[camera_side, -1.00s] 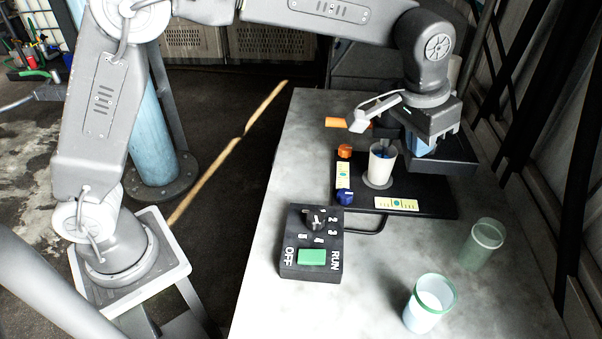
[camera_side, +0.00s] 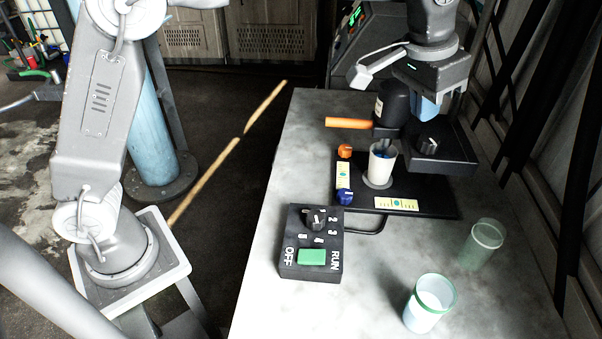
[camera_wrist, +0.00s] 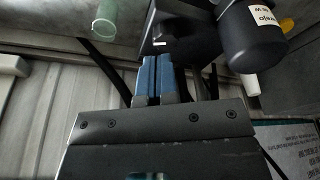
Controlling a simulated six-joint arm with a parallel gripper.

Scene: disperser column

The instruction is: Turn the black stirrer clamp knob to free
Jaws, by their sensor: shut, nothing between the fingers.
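The black clamp knob (camera_side: 427,146), with a pale pointer mark, sits on the front of the black block (camera_side: 455,156) at the column's right side and now shows in the side view. My gripper (camera_side: 426,112) is above and behind the knob, apart from it in the side view. Its blue fingers also show in the wrist view (camera_wrist: 157,62), pressed together with nothing between them. The wrist view shows the dark block (camera_wrist: 195,32) just past the fingertips, with a small white mark beside them. The black stirrer motor (camera_side: 391,100) stands left of my gripper.
An orange handle (camera_side: 348,123) sticks out left of the motor. A white beaker (camera_side: 381,165) stands on the black base plate (camera_side: 425,190). A control box (camera_side: 296,250) with a green switch and two green-rimmed cups (camera_side: 430,303) (camera_side: 482,243) stand on the table nearer the front.

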